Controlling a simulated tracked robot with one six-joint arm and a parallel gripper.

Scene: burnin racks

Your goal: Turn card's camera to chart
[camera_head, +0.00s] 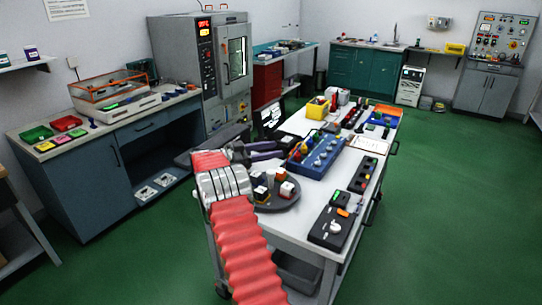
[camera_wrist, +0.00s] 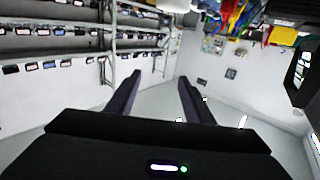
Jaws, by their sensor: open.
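My gripper (camera_head: 280,150) is at the end of my red-sleeved arm, over the left edge of the white worktable. In the wrist view its two dark fingers (camera_wrist: 159,77) are apart with nothing between them. A dark panel with white marks (camera_head: 271,116) stands behind the gripper, beyond the table's left edge; it may be the chart, but I cannot tell. A similar dark panel with white marks (camera_wrist: 302,68) shows at the right of the wrist view. I cannot pick out the card or its camera for certain in either view.
The worktable (camera_head: 285,228) bears a round dark tray (camera_head: 291,203) with small blocks, a blue box (camera_head: 317,152) with knobs, and a black control box (camera_head: 329,227). A grey oven cabinet (camera_head: 204,70) stands behind. Racks (camera_wrist: 60,45) fill the wrist view's upper left. Green floor is clear at right.

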